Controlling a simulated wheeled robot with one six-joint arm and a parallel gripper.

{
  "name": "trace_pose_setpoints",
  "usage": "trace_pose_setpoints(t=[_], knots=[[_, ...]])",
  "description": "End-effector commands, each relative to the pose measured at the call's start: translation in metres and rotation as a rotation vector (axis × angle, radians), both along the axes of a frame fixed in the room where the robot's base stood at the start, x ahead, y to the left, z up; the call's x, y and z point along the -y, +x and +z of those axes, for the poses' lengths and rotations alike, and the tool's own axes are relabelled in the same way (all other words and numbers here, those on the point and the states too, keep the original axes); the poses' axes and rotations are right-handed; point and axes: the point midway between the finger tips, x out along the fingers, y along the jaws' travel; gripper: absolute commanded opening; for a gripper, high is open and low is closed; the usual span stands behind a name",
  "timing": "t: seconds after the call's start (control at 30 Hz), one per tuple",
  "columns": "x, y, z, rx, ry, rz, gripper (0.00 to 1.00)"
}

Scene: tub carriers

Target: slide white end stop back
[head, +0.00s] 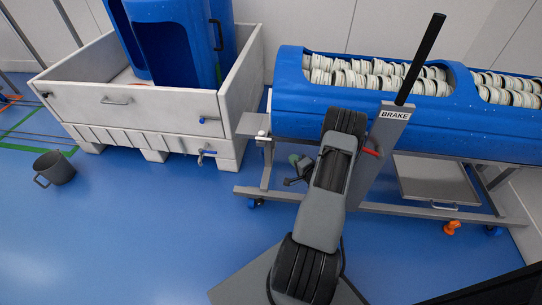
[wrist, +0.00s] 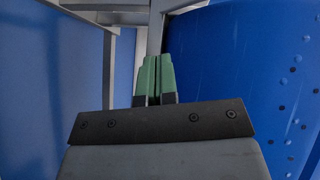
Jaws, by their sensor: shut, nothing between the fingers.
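A small white piece (head: 262,133), which looks like the end stop, sits at the left end of the grey carrier frame (head: 268,165), below the end of the blue tub (head: 330,122). My gripper (head: 294,159) is to its right and slightly lower in the head view, partly hidden by my arm. In the wrist view its green fingers (wrist: 152,76) are together with nothing between them. They point toward grey frame bars (wrist: 157,22), with a blue surface (wrist: 245,75) close on the right. I cannot make out the end stop in the wrist view.
The tub holds many pale, round-edged pieces. A brake post (head: 378,150) with a black handle stands right of my arm. A white crate (head: 140,103) with blue tubs stands at the left. A dark bucket (head: 54,168) is on the floor. Blue floor is clear at front left.

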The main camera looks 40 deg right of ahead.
Motion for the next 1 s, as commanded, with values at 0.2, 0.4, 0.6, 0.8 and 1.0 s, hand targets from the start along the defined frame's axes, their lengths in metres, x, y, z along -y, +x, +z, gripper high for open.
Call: trace_pose_setpoints(t=[0.2,0.4,0.6,0.8,1.0], knots=[[-0.005,-0.01,-0.012,0.143,0.152,0.028,0.0],[-0.008,0.009,-0.012,0.167,0.176,0.038,0.0],[-0.009,0.048,-0.013,0.166,0.173,0.039,0.0],[-0.009,0.084,-0.012,0.167,0.172,0.037,0.0],[-0.026,0.103,-0.012,0.165,0.175,0.035,0.0]])
